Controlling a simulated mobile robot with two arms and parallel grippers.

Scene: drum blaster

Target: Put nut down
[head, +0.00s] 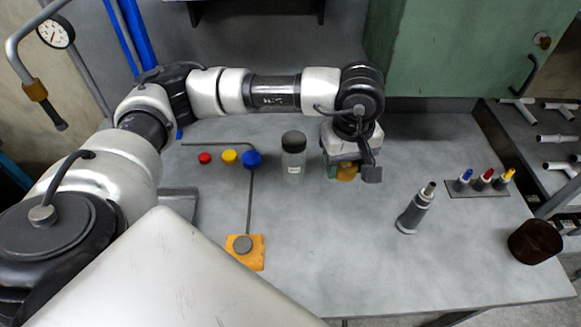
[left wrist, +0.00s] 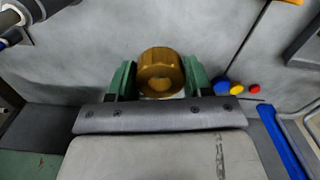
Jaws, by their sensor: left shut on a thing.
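The brass nut (left wrist: 160,72) is a hexagonal ring held between the green fingers of my left gripper (left wrist: 160,80) in the left wrist view. In the head view the nut (head: 347,172) shows as a gold patch at the green fingertips of the left gripper (head: 345,173). The gripper points down over the grey table (head: 310,240), right of the jar. I cannot tell whether the nut touches the table. My right gripper is not in view.
A dark-lidded jar (head: 293,158) stands left of the gripper. Red, yellow and blue knobs (head: 229,157) and an orange block (head: 246,262) lie further left. A grey tool (head: 416,208), a tip rack (head: 478,190) and a brown cup (head: 535,242) are right. The front middle is clear.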

